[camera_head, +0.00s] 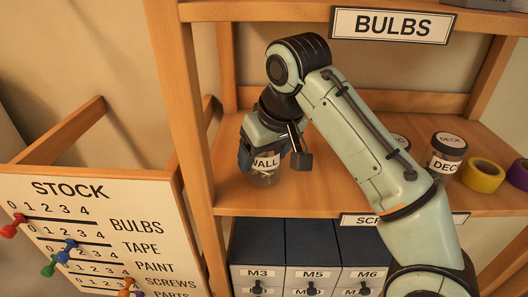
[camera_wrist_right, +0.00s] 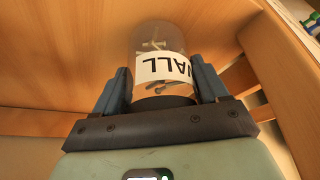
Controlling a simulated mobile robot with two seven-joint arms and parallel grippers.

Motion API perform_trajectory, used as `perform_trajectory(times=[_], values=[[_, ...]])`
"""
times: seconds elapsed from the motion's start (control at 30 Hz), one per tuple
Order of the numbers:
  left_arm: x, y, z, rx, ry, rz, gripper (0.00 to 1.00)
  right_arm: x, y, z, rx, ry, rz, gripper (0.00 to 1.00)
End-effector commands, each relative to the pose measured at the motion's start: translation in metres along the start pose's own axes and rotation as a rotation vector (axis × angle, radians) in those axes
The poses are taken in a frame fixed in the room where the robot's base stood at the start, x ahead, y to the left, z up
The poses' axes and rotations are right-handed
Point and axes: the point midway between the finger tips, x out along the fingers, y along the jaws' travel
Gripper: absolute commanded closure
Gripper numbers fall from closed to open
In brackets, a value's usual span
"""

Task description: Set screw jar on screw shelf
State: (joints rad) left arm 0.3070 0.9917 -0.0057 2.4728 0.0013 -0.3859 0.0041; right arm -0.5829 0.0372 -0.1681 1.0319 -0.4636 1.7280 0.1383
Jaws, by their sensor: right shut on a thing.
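A clear jar (camera_head: 264,178) with a white label reading WALL is between the fingers of my right gripper (camera_head: 272,158), at the left end of the middle wooden shelf (camera_head: 325,190). In the right wrist view the jar (camera_wrist_right: 160,68) shows screws inside and a dark lid end, with the right gripper's (camera_wrist_right: 162,88) blue-grey fingers shut on both its sides. The jar looks upright and low over the shelf board; I cannot tell whether it touches. My left gripper is not in view.
To the right on this shelf stand a DECK jar (camera_head: 446,153), another jar partly behind my arm, and yellow tape (camera_head: 483,175). A BULBS sign (camera_head: 391,25) hangs above. Dark M3, M5, M6 drawers (camera_head: 315,245) sit below. A wooden post (camera_head: 186,110) and STOCK board (camera_head: 75,215) are left.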

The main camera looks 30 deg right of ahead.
Motion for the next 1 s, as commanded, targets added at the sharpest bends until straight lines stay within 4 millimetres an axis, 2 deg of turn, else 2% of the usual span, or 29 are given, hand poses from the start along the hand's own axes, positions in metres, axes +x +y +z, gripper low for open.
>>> perform_trajectory(times=[0.17,0.2,0.27,0.3,0.57,0.77,1.0], values=[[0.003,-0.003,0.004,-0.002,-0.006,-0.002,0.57,0.003,0.0,0.002,0.0,0.0,-0.001,0.72],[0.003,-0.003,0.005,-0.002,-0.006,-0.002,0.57,0.004,0.0,0.003,0.0,-0.002,0.0,0.24],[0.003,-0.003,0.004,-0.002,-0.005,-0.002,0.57,0.004,0.0,0.002,0.0,-0.001,0.0,0.04],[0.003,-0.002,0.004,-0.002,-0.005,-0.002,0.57,0.003,0.0,0.002,0.0,-0.001,0.0,0.01],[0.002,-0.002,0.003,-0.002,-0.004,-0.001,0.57,0.003,0.0,0.002,0.0,0.0,0.0,0.01],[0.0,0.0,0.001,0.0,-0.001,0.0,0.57,-0.011,0.0,0.0,0.001,0.002,0.0,0.01],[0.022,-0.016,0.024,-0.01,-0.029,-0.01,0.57,-0.029,0.0,0.052,-0.002,-0.002,-0.004,0.01]])
